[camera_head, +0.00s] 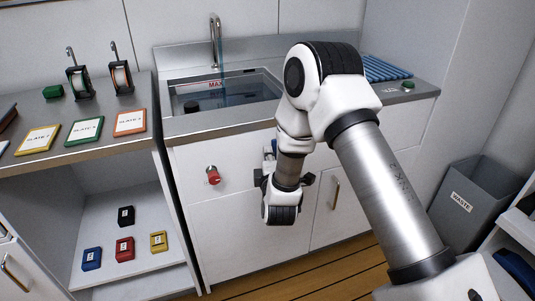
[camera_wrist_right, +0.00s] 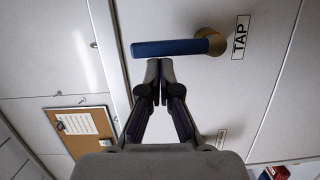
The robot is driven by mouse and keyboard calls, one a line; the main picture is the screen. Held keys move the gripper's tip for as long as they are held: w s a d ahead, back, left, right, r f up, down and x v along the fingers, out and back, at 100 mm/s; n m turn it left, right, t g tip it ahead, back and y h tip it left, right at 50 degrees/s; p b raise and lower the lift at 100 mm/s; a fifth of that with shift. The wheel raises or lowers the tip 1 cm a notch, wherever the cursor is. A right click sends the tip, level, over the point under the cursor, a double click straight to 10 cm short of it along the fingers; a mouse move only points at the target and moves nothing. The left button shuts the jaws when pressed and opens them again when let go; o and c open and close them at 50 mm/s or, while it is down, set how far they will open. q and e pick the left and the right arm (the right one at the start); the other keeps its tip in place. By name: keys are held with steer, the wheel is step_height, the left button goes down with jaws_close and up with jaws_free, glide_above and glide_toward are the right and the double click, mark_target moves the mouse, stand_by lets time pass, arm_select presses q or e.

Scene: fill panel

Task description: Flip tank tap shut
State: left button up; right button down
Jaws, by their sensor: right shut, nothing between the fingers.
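The tap's blue lever (camera_wrist_right: 170,47) sticks out to the left from its brass pivot (camera_wrist_right: 210,41) in the right wrist view, beside a TAP label (camera_wrist_right: 241,36). My right gripper (camera_wrist_right: 160,66) is shut and empty, its tips close to the lever's lower edge; I cannot tell whether they touch. In the head view my right arm hides most of the tap, with a small blue part (camera_head: 273,146) showing. The tank (camera_head: 235,98), marked MAX, sits in the sink under the faucet (camera_head: 214,30), with a bluish stream below the spout. My left gripper is out of view.
A red knob (camera_head: 213,175) is on the cabinet front left of my right arm. A grey waste bin (camera_head: 465,205) stands at right. A shelf unit with slates (camera_head: 85,131) and small boxes (camera_head: 125,250) is at left.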

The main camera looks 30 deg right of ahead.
steer(key=shift+d+r+m+p, duration=0.15)
steer(key=shift+d+m+p, duration=0.05)
steer(key=shift+m+p, duration=0.1)
steer(key=s+d+f+m+g+y+p, duration=0.1)
steer(key=s+d+f+m+y+p, duration=0.1)
steer(key=d+m+p, duration=0.5)
steer(key=f+m+y, duration=0.1)
steer(key=m+y, duration=0.1)
steer(key=m, duration=0.4)
steer(key=shift+d+f, duration=0.15)
steer(key=shift+d, duration=0.2)
stand_by(0.4)
steer(key=shift+f, duration=0.1)
stand_by(0.5)
